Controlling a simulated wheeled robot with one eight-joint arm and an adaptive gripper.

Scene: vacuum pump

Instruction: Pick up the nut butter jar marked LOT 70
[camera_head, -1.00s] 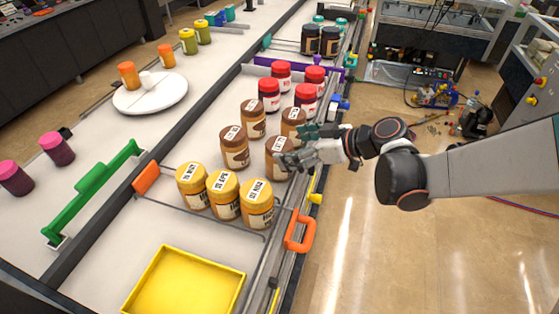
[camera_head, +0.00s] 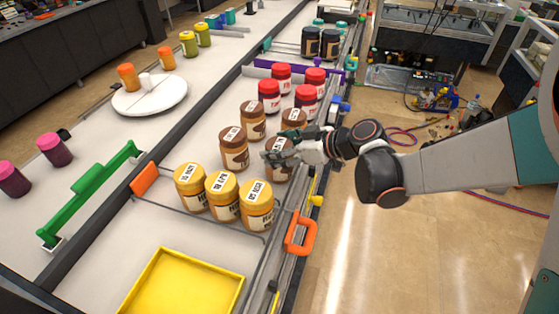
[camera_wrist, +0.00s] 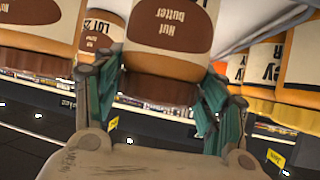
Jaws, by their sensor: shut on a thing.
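Several brown nut butter jars stand in a group on the right of the bench in the head view: one at the back (camera_head: 252,122), one at the front left (camera_head: 234,155), one at the back right (camera_head: 296,117) and one at the front right (camera_head: 279,172). My gripper (camera_head: 283,147) is at the front right jar, partly covering its upper part. In the wrist view my gripper (camera_wrist: 158,78) has its fingers on both sides of a jar labelled "Nut butter" (camera_wrist: 165,45), shut on it. I cannot read its lot number or tell whether it is off the bench.
Yellow-lidded jars (camera_head: 222,198) stand close in front, and red-lidded jars (camera_head: 280,78) stand behind. Another nut butter jar (camera_wrist: 105,18) is close beside the held one. An orange handle (camera_head: 300,232) and an empty yellow tray (camera_head: 162,262) are nearer.

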